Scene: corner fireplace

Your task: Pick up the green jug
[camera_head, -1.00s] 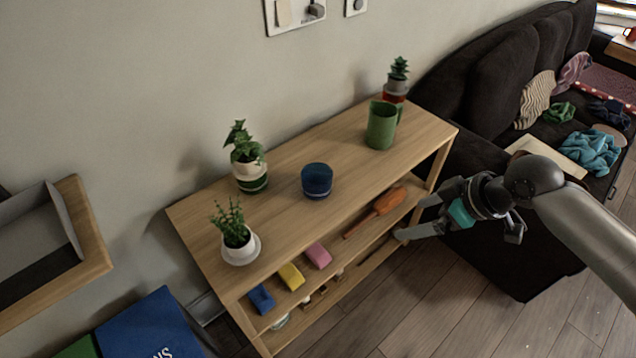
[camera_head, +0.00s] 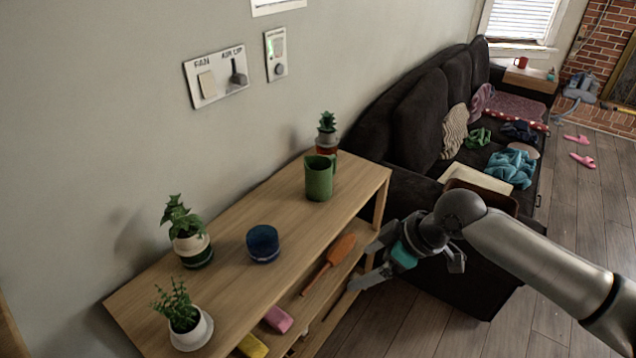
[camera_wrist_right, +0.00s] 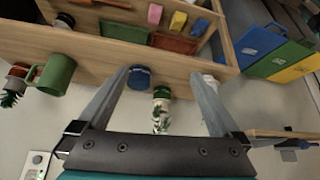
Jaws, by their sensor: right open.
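The green jug (camera_head: 319,178) stands upright near the far end of the wooden shelf's top, in front of a small potted succulent. It also shows in the right wrist view (camera_wrist_right: 55,74), at the left and upside down, outside the space between the fingers. My right gripper (camera_head: 362,267) is open and empty, in front of the shelf and apart from the jug. Its two spread fingers (camera_wrist_right: 160,77) frame the blue cup and a potted plant in the wrist view, touching neither as far as I can see. My left gripper is not in view.
The wooden shelf (camera_head: 232,300) also bears a blue cup (camera_head: 263,243), a leafy plant (camera_head: 192,247), another plant (camera_head: 186,322) and the succulent (camera_head: 327,133). An orange utensil (camera_head: 330,262) lies on a lower board. A dark sofa (camera_head: 405,128) stands beyond. Shelf top between jug and cup is clear.

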